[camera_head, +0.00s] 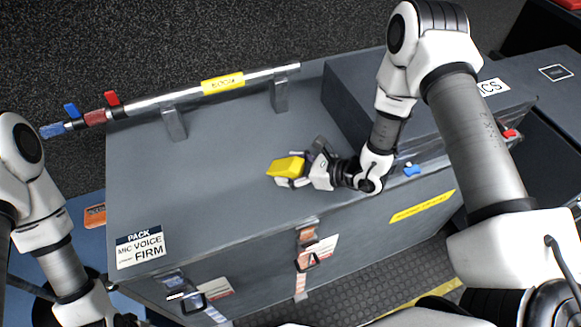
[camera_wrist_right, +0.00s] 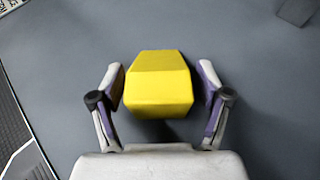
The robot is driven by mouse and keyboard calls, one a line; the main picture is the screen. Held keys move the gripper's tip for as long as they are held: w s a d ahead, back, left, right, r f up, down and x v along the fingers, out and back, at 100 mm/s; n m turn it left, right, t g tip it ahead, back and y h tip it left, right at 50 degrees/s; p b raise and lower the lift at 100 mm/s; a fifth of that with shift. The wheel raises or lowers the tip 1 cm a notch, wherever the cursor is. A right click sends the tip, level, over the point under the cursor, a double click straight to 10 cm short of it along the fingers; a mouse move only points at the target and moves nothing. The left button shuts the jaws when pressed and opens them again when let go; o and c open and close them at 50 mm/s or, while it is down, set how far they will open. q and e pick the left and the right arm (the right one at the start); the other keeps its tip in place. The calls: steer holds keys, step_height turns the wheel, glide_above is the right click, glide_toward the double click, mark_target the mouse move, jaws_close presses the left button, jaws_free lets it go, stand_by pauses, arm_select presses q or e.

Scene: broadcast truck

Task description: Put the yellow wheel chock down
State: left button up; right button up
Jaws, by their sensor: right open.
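The yellow wheel chock (camera_head: 286,166) is at the right gripper, on or just over the grey case top (camera_head: 215,190). I cannot tell for sure whether its underside touches the surface. In the right wrist view the chock (camera_wrist_right: 158,85) sits between the two fingers, with a gap on each side. My right gripper (camera_head: 298,172) is open around the chock; it also shows in the right wrist view (camera_wrist_right: 160,97). My left arm comes in at the left, and its gripper is cut off at the bottom of the head view.
A metal bar (camera_head: 260,75) with a yellow label stands on brackets along the case's back edge. A raised grey box (camera_head: 350,90) stands right of the gripper. A PACK label (camera_head: 140,247) lies at the front left. The case's left and middle top is clear.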

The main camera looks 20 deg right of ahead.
steer(key=shift+r, duration=0.15)
steer(key=p+v, duration=0.1)
steer(key=v, duration=1.1)
steer(key=shift+s, duration=0.1)
